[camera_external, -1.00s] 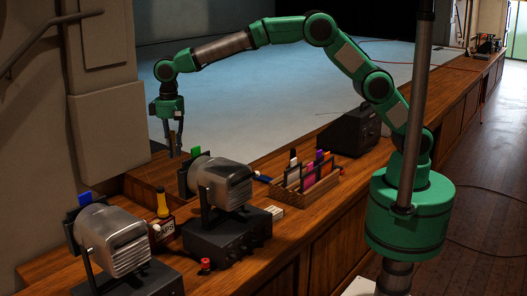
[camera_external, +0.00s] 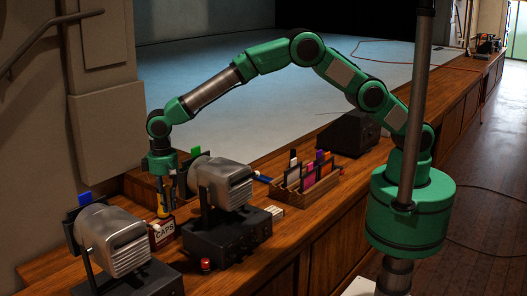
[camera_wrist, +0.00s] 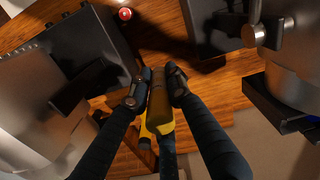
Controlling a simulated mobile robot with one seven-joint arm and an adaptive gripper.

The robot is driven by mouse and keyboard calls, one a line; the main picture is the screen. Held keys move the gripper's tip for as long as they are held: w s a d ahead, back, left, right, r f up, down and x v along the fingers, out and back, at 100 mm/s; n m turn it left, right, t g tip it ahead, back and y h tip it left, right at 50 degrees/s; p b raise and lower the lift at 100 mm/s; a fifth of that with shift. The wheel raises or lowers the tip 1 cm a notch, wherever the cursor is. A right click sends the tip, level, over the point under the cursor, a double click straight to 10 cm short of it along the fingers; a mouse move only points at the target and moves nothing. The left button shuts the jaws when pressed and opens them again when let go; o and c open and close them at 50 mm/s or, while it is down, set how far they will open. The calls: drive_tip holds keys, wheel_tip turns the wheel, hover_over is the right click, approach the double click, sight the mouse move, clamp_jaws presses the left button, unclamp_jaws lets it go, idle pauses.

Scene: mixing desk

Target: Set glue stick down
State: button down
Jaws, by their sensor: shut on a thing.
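The glue stick, a brown and yellow upright thing (camera_wrist: 158,108), is between my fingertips in the wrist view. My gripper (camera_wrist: 158,88) is shut on its brown part, and the yellow part shows beyond. In the external view my gripper (camera_external: 164,198) points down at the desk, left of the right-hand lamp. The yellow part (camera_external: 162,212) shows just below it, behind the box marked CAPS (camera_external: 162,232). Whether its foot touches the desk is hidden.
Two silver lamps on black boxes flank my gripper, the left one (camera_external: 112,240) and the right one (camera_external: 225,185). A red knob (camera_external: 206,264) stands in front. A wooden rack (camera_external: 305,190) of coloured items is further right. Bare desk (camera_wrist: 225,85) shows beside my fingers.

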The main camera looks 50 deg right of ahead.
wheel_tip(320, 180, down, 16)
idle(0.4)
drive_tip(key=shift+f, duration=2.85)
drive_tip(key=shift+f, duration=0.1)
wheel_tip(320, 180, down, 2)
drive_tip(key=shift+f, duration=0.85)
drive_tip(key=shift+f+b, duration=0.2)
drive_tip(key=shift+b, duration=0.1)
drive_tip(key=c, duration=1.6)
unclamp_jaws()
